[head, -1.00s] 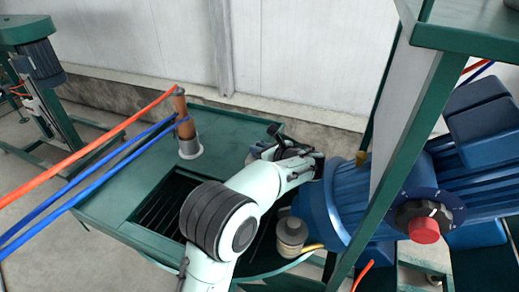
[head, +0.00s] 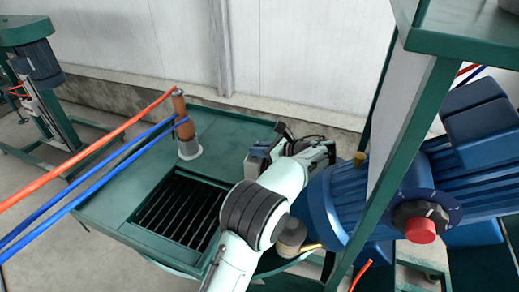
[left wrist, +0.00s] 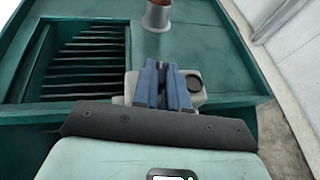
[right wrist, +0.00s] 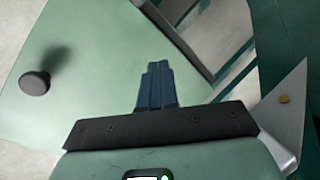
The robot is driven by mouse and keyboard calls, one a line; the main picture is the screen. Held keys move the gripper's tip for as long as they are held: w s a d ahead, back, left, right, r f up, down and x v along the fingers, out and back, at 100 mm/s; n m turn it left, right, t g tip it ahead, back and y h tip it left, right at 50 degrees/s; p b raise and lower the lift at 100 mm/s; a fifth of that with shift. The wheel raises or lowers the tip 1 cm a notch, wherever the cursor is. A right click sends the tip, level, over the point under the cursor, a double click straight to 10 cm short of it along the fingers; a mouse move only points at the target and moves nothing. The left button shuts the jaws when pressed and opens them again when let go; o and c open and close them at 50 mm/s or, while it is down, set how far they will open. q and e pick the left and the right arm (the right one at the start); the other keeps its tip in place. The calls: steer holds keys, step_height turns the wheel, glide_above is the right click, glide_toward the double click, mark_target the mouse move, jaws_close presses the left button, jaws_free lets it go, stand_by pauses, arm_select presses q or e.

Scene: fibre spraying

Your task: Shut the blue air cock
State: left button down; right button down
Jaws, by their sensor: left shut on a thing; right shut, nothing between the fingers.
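No blue air cock can be picked out clearly in any view. My left gripper (head: 276,145) is over the right end of the green table, pointing left. In the left wrist view its blue fingers (left wrist: 162,82) are close together, at a pale blocky thing with a dark round cap (left wrist: 193,83). This pale thing also shows in the head view (head: 256,163). The fingers hide where they grip it. My right gripper (right wrist: 154,68) shows only in the right wrist view, shut and empty, above a pale green surface with a dark knob (right wrist: 35,83).
The green table (head: 225,125) has a slatted grate (head: 180,215) and a brown-topped post (head: 186,130). An orange hose (head: 95,148) and blue hoses (head: 90,185) run left from the post. A blue motor (head: 345,195) and green frame post (head: 400,170) stand close right.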

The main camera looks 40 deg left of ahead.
arm_select(q)
steer(key=shift+w+a+f+n+g, duration=0.1)
steer(key=shift+a+n+g, duration=0.05)
steer(key=shift+n+g, duration=1)
steer(key=shift+g+h, duration=0.3)
steer(key=shift+g, duration=0.05)
steer(key=c, duration=1.2)
jaws_free()
steer(key=shift+a, duration=0.1)
steer(key=shift+o, duration=0.2)
steer(key=v, duration=0.7)
steer(key=shift+d, duration=0.25)
